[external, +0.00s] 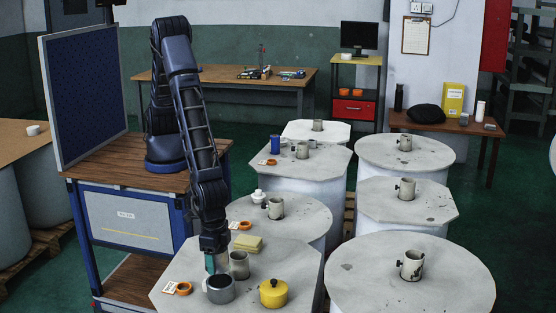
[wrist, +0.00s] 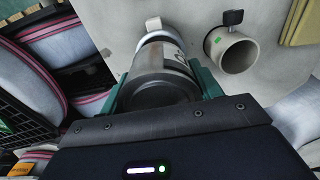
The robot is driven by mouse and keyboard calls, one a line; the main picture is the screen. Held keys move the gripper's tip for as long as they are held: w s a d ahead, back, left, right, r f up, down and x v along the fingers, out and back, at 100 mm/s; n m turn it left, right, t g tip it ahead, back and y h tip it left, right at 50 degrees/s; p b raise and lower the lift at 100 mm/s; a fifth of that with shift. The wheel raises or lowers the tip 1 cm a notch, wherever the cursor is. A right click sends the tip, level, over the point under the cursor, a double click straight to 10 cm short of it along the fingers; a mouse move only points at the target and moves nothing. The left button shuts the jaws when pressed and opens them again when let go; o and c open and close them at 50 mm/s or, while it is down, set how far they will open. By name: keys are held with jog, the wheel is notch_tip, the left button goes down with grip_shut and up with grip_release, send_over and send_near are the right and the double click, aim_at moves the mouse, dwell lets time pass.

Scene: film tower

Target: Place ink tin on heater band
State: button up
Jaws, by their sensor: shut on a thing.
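The ink tin (wrist: 160,75) is a metallic grey cylinder with a dark end, held between the teal fingers of my gripper (wrist: 160,90). In the external view, my gripper (external: 213,264) points down over the near left table top. What looks like the heater band (external: 220,290), a short grey ring with a dark middle and a small pale tab, stands just in front of the gripper. In the wrist view, its pale rim and tab (wrist: 153,25) show past the tin's far end. The tin hides most of it. I cannot tell whether they touch.
A pale mug-like cup (wrist: 233,50) with a dark knob stands close beside the tin; it also shows in the external view (external: 239,265). A yellow pot (external: 273,294), an orange ring (external: 184,288) and a yellow block (external: 248,243) share the top. A blue-framed cart (external: 135,215) stands left.

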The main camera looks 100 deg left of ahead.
aim_at(218, 280)
jog(key=shift+f, duration=2.2)
jog(key=o, duration=1.2)
jog(key=shift+f, duration=0.15)
